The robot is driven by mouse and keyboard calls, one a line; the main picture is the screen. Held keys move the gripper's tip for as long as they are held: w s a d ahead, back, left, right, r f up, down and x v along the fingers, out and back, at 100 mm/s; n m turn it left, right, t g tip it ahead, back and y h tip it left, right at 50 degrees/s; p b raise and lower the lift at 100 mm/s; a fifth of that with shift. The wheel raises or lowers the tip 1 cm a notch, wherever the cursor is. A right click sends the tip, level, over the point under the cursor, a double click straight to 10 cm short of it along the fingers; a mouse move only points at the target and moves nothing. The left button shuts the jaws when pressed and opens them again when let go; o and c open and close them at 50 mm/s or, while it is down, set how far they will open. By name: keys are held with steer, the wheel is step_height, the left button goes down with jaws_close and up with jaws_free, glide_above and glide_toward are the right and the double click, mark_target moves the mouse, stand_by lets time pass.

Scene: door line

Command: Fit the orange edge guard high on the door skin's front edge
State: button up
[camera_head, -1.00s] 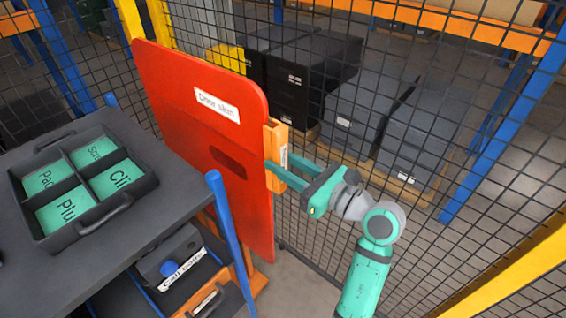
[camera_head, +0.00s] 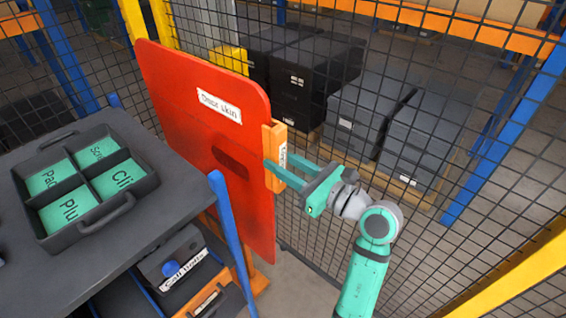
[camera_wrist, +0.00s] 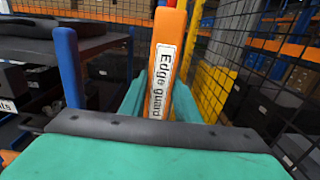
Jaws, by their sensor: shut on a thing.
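The red door skin (camera_head: 190,120) stands upright, its label facing my body camera. The orange edge guard (camera_head: 273,150) is upright at the upper part of the door skin's right-hand edge, below the rounded top corner. It overlaps that edge in the picture; I cannot tell how deeply it is seated. My gripper (camera_head: 279,164) is shut on the guard from the right, a finger on each side. In the wrist view the guard (camera_wrist: 156,75) stands between the fingers, its "Edge guard" label facing the camera and hiding most of the door skin.
A dark bench (camera_head: 115,225) with a tray of green compartments (camera_head: 125,203) stands left of the door skin. A blue post (camera_head: 232,240) rises close in front of the door skin. Wire mesh fencing (camera_head: 330,240) runs behind the arm, with dark crates (camera_head: 310,80) beyond.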

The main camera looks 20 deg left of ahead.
steer(key=shift+x, duration=0.75)
stand_by(0.3)
stand_by(0.4)
steer(key=o, duration=1.2)
steer(key=v, duration=1)
steer(key=shift+s+d, duration=0.1)
steer(key=shift+d, duration=0.3)
